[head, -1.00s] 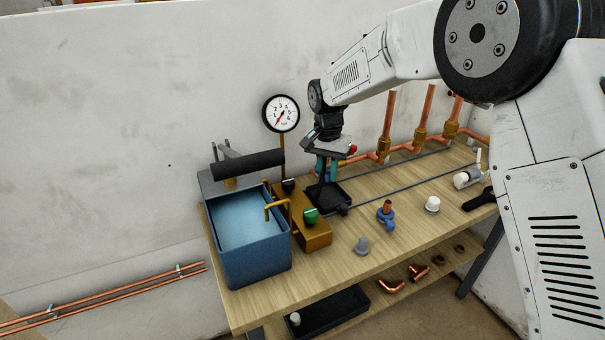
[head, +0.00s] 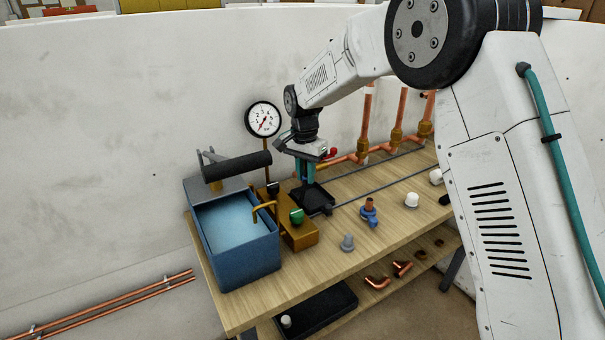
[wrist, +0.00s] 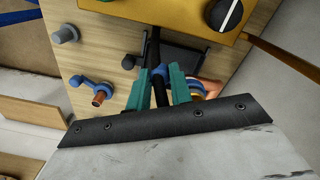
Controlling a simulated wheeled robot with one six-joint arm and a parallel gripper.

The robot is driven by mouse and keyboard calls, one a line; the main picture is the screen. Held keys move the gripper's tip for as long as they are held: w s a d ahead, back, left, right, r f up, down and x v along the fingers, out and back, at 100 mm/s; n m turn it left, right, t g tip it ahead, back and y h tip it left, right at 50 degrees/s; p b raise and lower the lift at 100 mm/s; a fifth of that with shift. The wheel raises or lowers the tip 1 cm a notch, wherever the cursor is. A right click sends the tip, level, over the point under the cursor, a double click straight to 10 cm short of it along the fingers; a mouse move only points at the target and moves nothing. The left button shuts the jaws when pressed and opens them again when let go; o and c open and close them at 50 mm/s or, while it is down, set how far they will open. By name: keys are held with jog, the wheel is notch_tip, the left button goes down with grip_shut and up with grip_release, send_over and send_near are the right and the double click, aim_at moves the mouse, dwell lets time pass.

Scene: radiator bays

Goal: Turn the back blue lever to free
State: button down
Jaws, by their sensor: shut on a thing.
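My gripper (head: 305,181) points down over the black tray (head: 325,196) at the back of the bench. In the wrist view its teal fingers (wrist: 162,88) close around a small blue piece, which I take as the back blue lever (wrist: 158,70). Its blue and brass body (wrist: 196,88) shows beside the right finger. A black bar or hose also runs between the fingers. In the head view my gripper hides this lever. The front blue lever (head: 370,219), with a copper stub on top, stands apart on the bench; it also shows in the wrist view (wrist: 88,82).
A blue water tank (head: 235,262) with a black-handled pump stands left, beside a brass block (head: 300,237) with green and black knobs. A pressure gauge (head: 263,118) rises behind. Copper pipes (head: 367,120) stand back right. Grey and white caps (head: 347,243) sit near the front edge.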

jog(key=c, duration=1.3)
grip_release()
jog(key=shift+o, duration=0.2)
notch_tip(320, 180, up, 8)
jog(key=shift+w+a+f, duration=0.1)
jog(key=shift+a, duration=0.05)
